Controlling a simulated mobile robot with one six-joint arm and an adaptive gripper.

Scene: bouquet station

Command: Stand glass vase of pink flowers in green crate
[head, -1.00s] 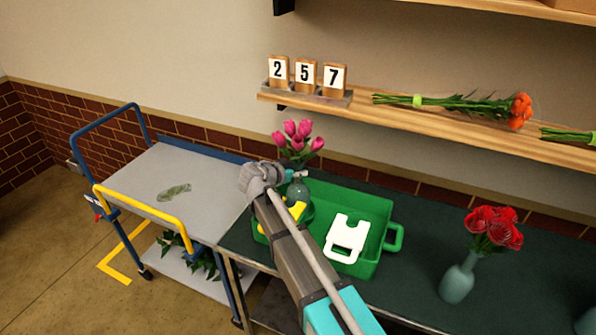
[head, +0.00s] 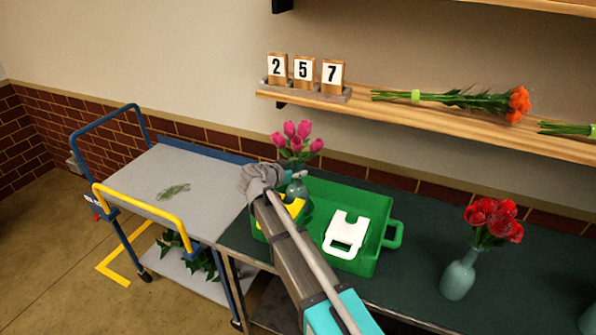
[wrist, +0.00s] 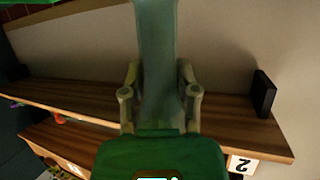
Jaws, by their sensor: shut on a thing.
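The glass vase (head: 297,188) of pink flowers (head: 298,137) is upright at the left end of the green crate (head: 372,250). My gripper (head: 291,176) is shut on the vase. In the wrist view, my gripper's fingers (wrist: 160,97) lie on either side of the grey-green glass (wrist: 157,45). The vase's base is hidden behind my arm and the crate, so I cannot tell whether it touches the crate floor. A white cut-out piece (head: 346,234) and a yellow piece (head: 293,212) are in the crate.
The crate stands on a dark green table (head: 425,284). A vase of red flowers (head: 459,275) stands to its right. A wooden shelf (head: 440,122) with number blocks (head: 304,70) and bouquets is behind. A grey trolley (head: 150,205) stands at the left.

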